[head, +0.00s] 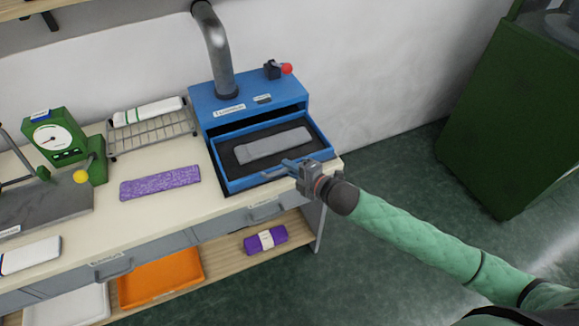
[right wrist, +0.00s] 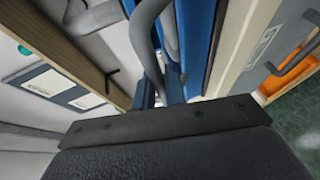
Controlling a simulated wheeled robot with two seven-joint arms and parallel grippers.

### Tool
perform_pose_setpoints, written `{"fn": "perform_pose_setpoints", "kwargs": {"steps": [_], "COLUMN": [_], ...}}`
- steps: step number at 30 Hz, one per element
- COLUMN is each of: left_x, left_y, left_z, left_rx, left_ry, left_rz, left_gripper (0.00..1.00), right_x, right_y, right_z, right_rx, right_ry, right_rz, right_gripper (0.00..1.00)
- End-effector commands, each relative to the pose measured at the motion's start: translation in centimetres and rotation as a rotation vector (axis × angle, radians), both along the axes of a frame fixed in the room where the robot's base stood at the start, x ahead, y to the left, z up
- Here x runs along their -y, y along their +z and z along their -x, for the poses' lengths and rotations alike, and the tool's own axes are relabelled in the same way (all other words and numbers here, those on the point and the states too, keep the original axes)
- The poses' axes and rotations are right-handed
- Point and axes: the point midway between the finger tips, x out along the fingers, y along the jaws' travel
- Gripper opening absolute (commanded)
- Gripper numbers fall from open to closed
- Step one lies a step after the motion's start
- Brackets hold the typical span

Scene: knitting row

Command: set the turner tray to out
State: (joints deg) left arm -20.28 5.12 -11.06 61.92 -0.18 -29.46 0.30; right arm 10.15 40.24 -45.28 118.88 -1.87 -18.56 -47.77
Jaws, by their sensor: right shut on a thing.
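The blue turner (head: 245,100) stands at the right end of the workbench, against the wall. Its blue tray (head: 232,184) is slid forward out of the housing, and a flat grey knitted piece (head: 272,147) lies in it. In the right wrist view the handle bar (right wrist: 145,35) runs up from the jaws, and the black gripper body hides part of the grip. My left gripper is not in view.
A purple knitted piece (head: 160,182) lies left of the turner. A wire rack (head: 155,137) and a green dial gauge (head: 58,138) stand farther left. An orange tray (head: 160,277) and a purple roll (head: 265,239) are on the shelf below. Open floor separates the bench from a green cabinet (head: 520,120).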

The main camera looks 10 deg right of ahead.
Motion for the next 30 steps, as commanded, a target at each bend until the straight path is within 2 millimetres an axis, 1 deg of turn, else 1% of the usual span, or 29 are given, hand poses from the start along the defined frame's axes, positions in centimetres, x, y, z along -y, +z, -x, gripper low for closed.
{"fn": "perform_pose_setpoints", "kwargs": {"steps": [1, 2, 4, 5, 13, 17, 21, 30], "left_x": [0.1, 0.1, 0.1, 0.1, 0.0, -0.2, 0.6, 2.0], "left_y": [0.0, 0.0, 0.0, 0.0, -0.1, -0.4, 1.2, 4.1], "left_z": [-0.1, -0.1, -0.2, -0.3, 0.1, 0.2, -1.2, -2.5], "left_rx": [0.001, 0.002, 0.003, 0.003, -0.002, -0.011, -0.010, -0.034], "left_ry": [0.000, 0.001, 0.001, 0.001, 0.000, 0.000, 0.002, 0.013], "left_rz": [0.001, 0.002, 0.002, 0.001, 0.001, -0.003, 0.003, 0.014], "left_gripper": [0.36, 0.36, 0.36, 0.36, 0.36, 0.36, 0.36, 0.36], "right_x": [0.0, 0.0, 0.0, 0.0, 0.0, 0.4, 1.4, 4.1], "right_y": [-0.4, -0.4, -0.4, -0.4, -0.2, -0.3, -0.2, 0.6], "right_z": [0.3, 0.3, 0.3, 0.3, 0.2, 0.6, 1.9, 4.8], "right_rx": [-0.007, -0.007, -0.006, -0.006, -0.004, -0.004, -0.004, -0.005], "right_ry": [0.002, 0.002, 0.002, 0.002, 0.002, 0.001, 0.002, 0.000], "right_rz": [0.003, 0.003, 0.002, 0.002, 0.001, 0.002, 0.001, 0.002], "right_gripper": [0.00, 0.18, 0.32, 0.34, 0.34, 0.34, 0.34, 0.34]}}
